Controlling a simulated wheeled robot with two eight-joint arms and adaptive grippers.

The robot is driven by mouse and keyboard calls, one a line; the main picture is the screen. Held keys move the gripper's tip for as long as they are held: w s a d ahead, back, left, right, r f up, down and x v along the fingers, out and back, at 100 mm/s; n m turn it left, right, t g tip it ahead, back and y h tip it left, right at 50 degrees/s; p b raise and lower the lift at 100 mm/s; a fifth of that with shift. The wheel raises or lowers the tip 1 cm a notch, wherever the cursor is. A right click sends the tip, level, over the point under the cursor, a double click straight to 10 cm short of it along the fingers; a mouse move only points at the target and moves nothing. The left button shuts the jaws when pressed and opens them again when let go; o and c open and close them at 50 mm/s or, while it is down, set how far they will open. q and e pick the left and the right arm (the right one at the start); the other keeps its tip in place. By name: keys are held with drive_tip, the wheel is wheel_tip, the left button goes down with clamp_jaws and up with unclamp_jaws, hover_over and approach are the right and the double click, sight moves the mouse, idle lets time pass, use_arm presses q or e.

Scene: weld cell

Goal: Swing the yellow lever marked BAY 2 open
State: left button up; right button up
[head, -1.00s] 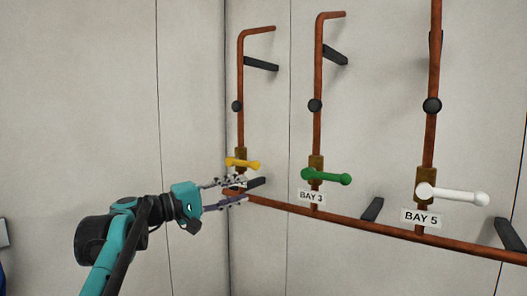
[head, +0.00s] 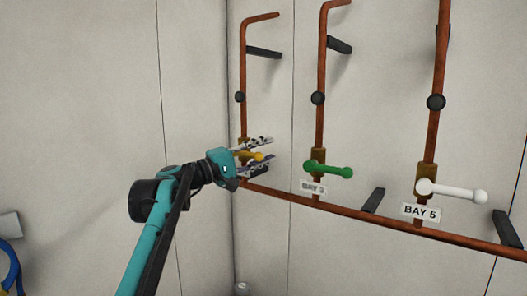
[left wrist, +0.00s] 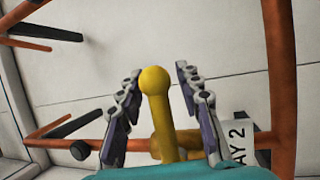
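The yellow lever (head: 257,156) sits on the leftmost copper riser in the head view, crosswise to the pipe. In the left wrist view the lever (left wrist: 157,105) stands between the two fingers, its ball end near the fingertips. My left gripper (head: 268,152) is open around the lever, one finger above and one below it. In the left wrist view gaps show between the lever and both fingers. The BAY 2 label (left wrist: 237,145) is partly hidden behind the gripper there. My right gripper is in neither view.
A green lever (head: 328,170) at BAY 3 and a white lever (head: 452,190) at BAY 5 stand to the right on their own risers. A copper pipe (head: 350,212) runs below them, with black brackets (head: 374,200) on the wall.

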use_arm(q)
drive_tip(key=shift+c, duration=0.4)
clamp_jaws()
drive_tip(key=shift+w+a+r+n+t+p, duration=0.25)
drive_tip(key=shift+r+n+t, duration=0.45)
drive_tip(key=shift+n, duration=0.75)
drive_tip(key=shift+w+a+r+n+t+p, duration=0.1)
drive_tip(key=shift+a+r+n+t+p, duration=0.45)
drive_tip(key=shift+n, duration=0.95)
drive_tip(key=shift+w+d+r+n+t+p, duration=0.1)
drive_tip(key=shift+w+r+n+t+p, duration=0.1)
drive_tip(key=shift+r+n+t, duration=0.95)
drive_tip(key=shift+a+f+n+g, duration=0.1)
drive_tip(key=shift+f+n+g, duration=0.2)
drive_tip(key=shift+n, duration=0.1)
drive_tip(key=shift+o, duration=0.4)
unclamp_jaws()
